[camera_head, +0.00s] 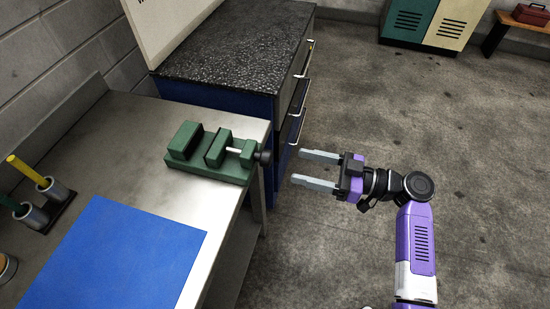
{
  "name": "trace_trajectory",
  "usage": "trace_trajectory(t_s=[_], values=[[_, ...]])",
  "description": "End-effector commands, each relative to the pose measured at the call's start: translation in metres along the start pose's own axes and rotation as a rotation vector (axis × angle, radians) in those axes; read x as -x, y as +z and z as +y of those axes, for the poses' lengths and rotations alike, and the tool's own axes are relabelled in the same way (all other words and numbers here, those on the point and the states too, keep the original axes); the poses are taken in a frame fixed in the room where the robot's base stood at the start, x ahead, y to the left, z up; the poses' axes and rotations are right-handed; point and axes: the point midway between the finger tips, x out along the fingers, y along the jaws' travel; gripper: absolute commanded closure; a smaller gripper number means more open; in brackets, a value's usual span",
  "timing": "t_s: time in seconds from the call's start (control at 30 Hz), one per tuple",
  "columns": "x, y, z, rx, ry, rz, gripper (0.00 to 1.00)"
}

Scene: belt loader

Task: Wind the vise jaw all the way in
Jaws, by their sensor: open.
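The green vise (208,168) sits on the metal workbench near its right edge. Its fixed jaw (185,141) is on the left and its moving jaw (217,147) stands apart from it, with a gap between them. A light screw shaft (234,151) runs from the moving jaw to the right-hand block. A dark knob (264,157) sticks out past the bench edge on the right. My gripper (310,169) is open and empty, to the right of the knob and apart from it, with its fingers pointing left.
A blue mat (120,260) lies on the workbench (120,125) in front of the vise. Holders with a yellow-handled tool (27,171) and a green-handled one stand at left. A blue cabinet (217,101) with a dark speckled top adjoins behind. Open floor (420,130) lies right.

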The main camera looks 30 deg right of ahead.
Motion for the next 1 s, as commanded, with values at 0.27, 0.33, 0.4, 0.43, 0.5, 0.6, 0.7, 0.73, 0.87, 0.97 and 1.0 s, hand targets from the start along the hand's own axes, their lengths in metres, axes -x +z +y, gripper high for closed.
trace_trajectory(t_s=[0.27, 0.33, 0.4, 0.43, 0.5, 0.6, 0.7, 0.73, 0.87, 0.97, 1.0], values=[[-0.029, -0.002, -0.002, 0.017, -0.004, -0.004, 0.37], [-0.04, -0.002, -0.001, 0.018, -0.003, -0.003, 0.37], [-0.051, -0.002, -0.001, 0.016, -0.003, -0.003, 0.37], [-0.055, -0.002, -0.001, 0.016, -0.002, -0.004, 0.37], [-0.064, -0.001, -0.001, 0.016, -0.002, -0.003, 0.37], [-0.072, 0.0, -0.001, 0.016, 0.0, -0.004, 0.37], [-0.077, 0.001, 0.0, 0.017, 0.001, -0.004, 0.37], [-0.078, 0.001, 0.0, 0.017, 0.001, -0.004, 0.37], [-0.079, 0.001, 0.0, 0.017, 0.001, -0.004, 0.37], [-0.079, 0.001, 0.0, 0.017, 0.001, -0.004, 0.37], [-0.078, 0.001, 0.0, 0.017, 0.001, -0.004, 0.43]])
